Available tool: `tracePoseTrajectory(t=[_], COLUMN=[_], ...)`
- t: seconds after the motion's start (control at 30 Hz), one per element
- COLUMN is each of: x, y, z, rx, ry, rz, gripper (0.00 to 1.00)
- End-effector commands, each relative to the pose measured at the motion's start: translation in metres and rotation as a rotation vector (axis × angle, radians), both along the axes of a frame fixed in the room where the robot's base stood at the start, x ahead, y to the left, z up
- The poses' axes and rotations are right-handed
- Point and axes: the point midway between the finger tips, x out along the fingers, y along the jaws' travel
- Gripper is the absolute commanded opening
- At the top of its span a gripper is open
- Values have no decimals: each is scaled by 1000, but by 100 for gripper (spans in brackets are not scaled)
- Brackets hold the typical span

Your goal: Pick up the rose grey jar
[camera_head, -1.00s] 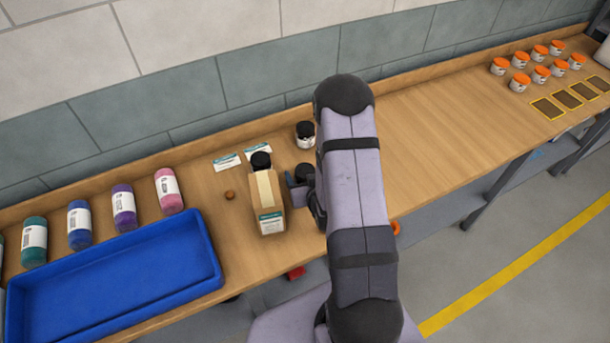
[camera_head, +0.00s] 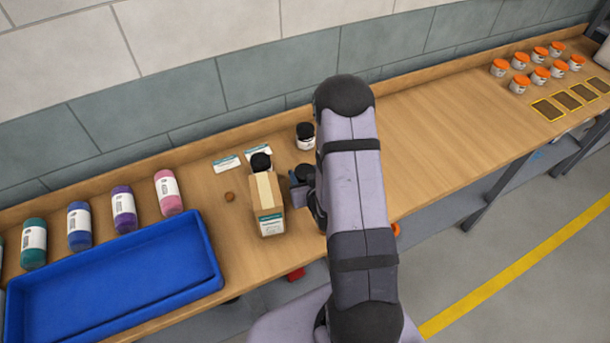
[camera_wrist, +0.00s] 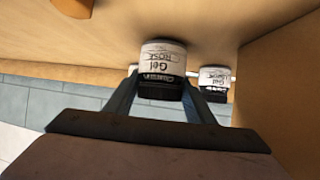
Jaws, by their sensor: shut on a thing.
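A white jar with a black lid, its label reading "Gel" and "ROSE", sits between the fingers of my gripper (camera_wrist: 163,95) in the wrist view. My gripper is shut on this rose grey jar (camera_wrist: 163,58); the rest of the label is hard to read. In the head view, the dark lid of the held jar (camera_head: 305,171) shows beside my gripper, partly hidden by my arm. I cannot tell whether the jar is clear of the bench. A similar jar (camera_head: 305,137) stands behind it near the wall and also shows in the wrist view (camera_wrist: 213,78).
A cardboard box (camera_head: 267,195) stands just left of my gripper, with another black lid (camera_head: 261,160) behind it. White cards (camera_head: 226,164) lie near the wall. A blue tray (camera_head: 203,235) and several bottles are at left. Orange-lidded jars (camera_head: 540,73) stand far right; the bench between is clear.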

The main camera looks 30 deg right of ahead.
Motion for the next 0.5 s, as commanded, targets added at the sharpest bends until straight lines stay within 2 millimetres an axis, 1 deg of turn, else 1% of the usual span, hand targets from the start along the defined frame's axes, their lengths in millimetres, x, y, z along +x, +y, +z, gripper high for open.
tracePoseTrajectory(t=[0.27, 0.5], x=[1, 1], y=[0, 0], z=[21, 53], rx=[-2, -2], ry=[-5, -7], rz=[0, 0], gripper=[18, 18])
